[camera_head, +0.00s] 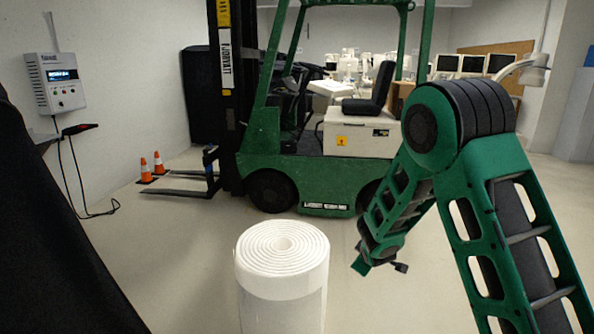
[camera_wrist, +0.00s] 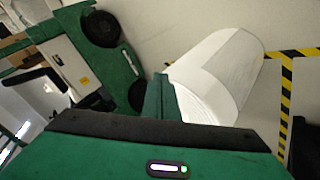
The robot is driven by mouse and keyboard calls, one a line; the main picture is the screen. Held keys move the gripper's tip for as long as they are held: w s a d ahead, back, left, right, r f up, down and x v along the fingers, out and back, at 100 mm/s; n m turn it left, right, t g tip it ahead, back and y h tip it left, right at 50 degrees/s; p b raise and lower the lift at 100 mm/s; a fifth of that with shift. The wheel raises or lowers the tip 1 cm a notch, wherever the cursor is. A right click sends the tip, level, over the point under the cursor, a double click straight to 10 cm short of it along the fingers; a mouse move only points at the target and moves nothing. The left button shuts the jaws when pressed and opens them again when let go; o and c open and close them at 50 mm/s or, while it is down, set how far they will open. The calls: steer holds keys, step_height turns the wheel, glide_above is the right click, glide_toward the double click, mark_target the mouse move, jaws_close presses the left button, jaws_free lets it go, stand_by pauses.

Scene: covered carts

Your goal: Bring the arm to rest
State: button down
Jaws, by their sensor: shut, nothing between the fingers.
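My arm is green and black and stands at the right of the head view, bent at a high elbow with the forearm hanging down and to the left. My gripper (camera_head: 379,266) is at the low end of the forearm, small and partly unclear in that view. It is shut and holds nothing. It is in the air, to the right of a white rolled-up sheet (camera_head: 283,280) that stands upright on the floor. In the wrist view, green and dark parts of my gripper (camera_wrist: 160,97) fill the bottom, and the white roll (camera_wrist: 222,70) shows beyond them.
A green forklift (camera_head: 310,175) stands behind the roll, its forks (camera_head: 175,193) pointing left near two orange cones (camera_head: 158,163). A control box (camera_head: 62,82) hangs on the left wall. A black cover (camera_head: 45,240) fills the near left. Yellow-black floor tape (camera_wrist: 285,95) shows in the wrist view.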

steer(key=s+d+r+m+g, duration=0.2)
steer(key=s+d+r+m, duration=0.15)
steer(key=s+d, duration=0.3)
steer(key=s+d+r+m+g+h, duration=0.1)
steer(key=s+d+r+m, duration=0.1)
steer(key=s+d+r, duration=0.35)
steer(key=s+d+r+m+g, duration=0.2)
steer(key=s+d+r+m, duration=0.1)
steer(key=s+d, duration=0.5)
steer(key=s+r+m+g+y, duration=0.1)
steer(key=s+r+m+g, duration=0.1)
steer(key=s, duration=1.3)
steer(key=s+a+r+m+g+y, duration=0.1)
steer(key=s+m, duration=0.4)
steer(key=s, duration=1)
steer(key=shift+a+r+g+y, duration=0.15)
steer(key=shift+r+g+y, duration=0.15)
steer(key=shift+r+g, duration=0.6)
steer(key=shift+w+m, duration=0.1)
steer(key=shift+m, duration=0.15)
